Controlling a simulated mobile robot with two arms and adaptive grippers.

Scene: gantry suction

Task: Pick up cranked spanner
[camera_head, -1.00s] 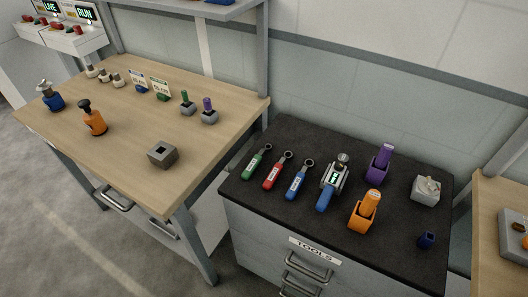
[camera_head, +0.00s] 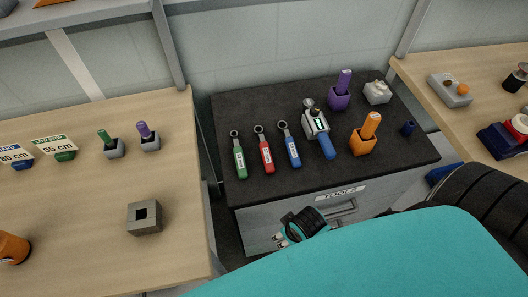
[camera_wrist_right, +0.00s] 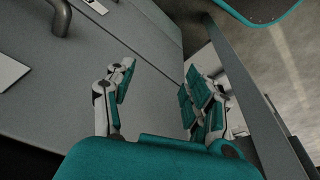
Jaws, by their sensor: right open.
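Three slim tools with ring ends, green (camera_head: 239,160), red (camera_head: 266,154) and blue (camera_head: 291,149), lie side by side on the dark top of the tool cabinet (camera_head: 232,113). Each has a pale label. I cannot tell which of them is cranked. To their right lies a thicker blue-handled tool (camera_head: 326,147) with a grey head and a small display. My right gripper (camera_head: 279,239) is in front of the cabinet's drawer face, below the tools and apart from them. In the right wrist view the right gripper (camera_wrist_right: 158,82) is open and empty. My left gripper is out of view.
Wooden benches flank the cabinet. A grey square socket block (camera_head: 145,230) sits on the left bench.

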